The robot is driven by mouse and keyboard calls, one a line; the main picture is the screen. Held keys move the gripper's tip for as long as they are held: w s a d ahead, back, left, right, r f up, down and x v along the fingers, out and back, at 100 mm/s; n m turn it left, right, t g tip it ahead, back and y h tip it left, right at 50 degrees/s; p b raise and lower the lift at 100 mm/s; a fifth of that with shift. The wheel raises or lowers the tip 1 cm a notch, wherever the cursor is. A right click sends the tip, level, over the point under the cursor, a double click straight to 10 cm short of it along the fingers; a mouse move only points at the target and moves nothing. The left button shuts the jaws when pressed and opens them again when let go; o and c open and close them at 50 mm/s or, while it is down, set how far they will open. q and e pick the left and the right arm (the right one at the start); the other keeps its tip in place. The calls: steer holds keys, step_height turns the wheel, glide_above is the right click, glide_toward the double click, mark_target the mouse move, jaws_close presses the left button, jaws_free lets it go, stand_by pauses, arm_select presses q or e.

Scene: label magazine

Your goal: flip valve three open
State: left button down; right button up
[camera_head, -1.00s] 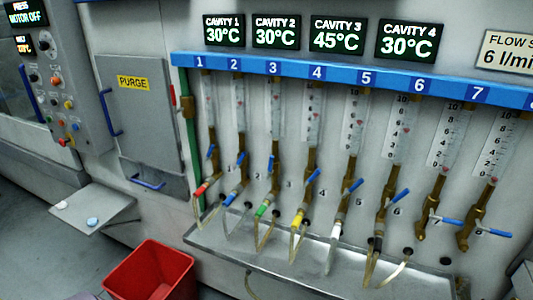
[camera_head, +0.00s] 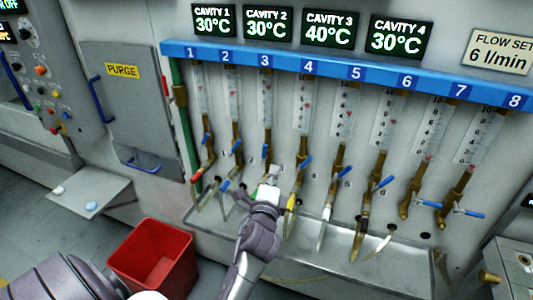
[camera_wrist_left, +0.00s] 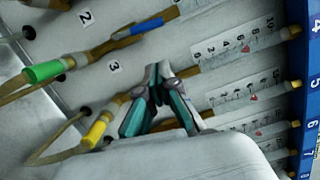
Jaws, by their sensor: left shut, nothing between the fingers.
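Valve three is the brass valve under the blue header's number 3; its pipe (camera_head: 267,151) shows in the head view, with the lower part hidden behind my left gripper (camera_head: 272,172). In the left wrist view its blue handle (camera_wrist_left: 147,26) lies roughly along the brass pipe, above a green hose fitting (camera_wrist_left: 43,72). My left gripper (camera_wrist_left: 158,68) is shut and empty, its tips pointing at the panel between the green and yellow lines. In the picture the tips are apart from the handle; depth is hard to judge. My right gripper is out of view.
Valve four's blue handle (camera_head: 304,162) and yellow fitting (camera_head: 291,203) are just right of my left gripper. Hoses hang into a metal trough (camera_head: 330,245) below. A red bin (camera_head: 152,258) stands on the floor. The cavity 3 display (camera_head: 329,30) reads 40°C.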

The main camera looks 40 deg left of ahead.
mark_target(264, 150)
arm_select(q)
steer(key=w+a+p, duration=0.2)
steer(key=w+a, duration=0.2)
steer(key=a, duration=0.1)
steer(key=shift+w+r, duration=0.15)
steer(key=shift+r, duration=0.1)
steer(key=shift+a+r+p, duration=0.25)
steer(key=shift+a+p, duration=0.1)
steer(key=shift+a, duration=0.5)
steer(key=shift+d, duration=0.1)
